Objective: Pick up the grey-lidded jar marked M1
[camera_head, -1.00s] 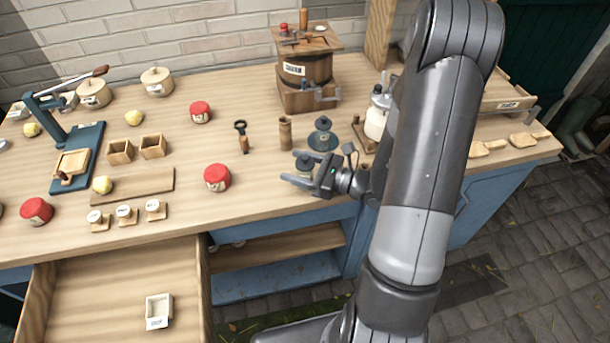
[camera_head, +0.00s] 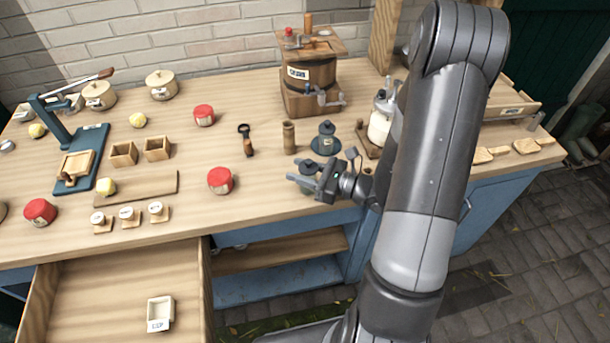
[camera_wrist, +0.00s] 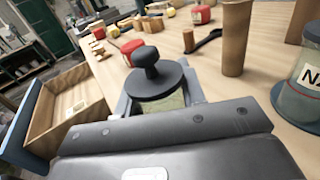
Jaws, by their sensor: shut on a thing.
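My gripper (camera_head: 311,181) is shut on a grey-lidded jar near the front edge of the bench. In the wrist view the held jar (camera_wrist: 157,82) shows a dark grey lid with a round knob and a pale green body between the fingers. Its label is hidden, so I cannot tell its marking. In the head view my gripper mostly covers the jar. A second grey-lidded jar (camera_head: 326,140) stands just behind it on a dark round base. In the wrist view this jar (camera_wrist: 297,95) shows a partly cut-off label beginning with "N" or "M".
Red-lidded jars (camera_head: 220,180) are further left. A churn (camera_head: 309,80) stands behind. An open drawer (camera_head: 110,290) juts out at the front left.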

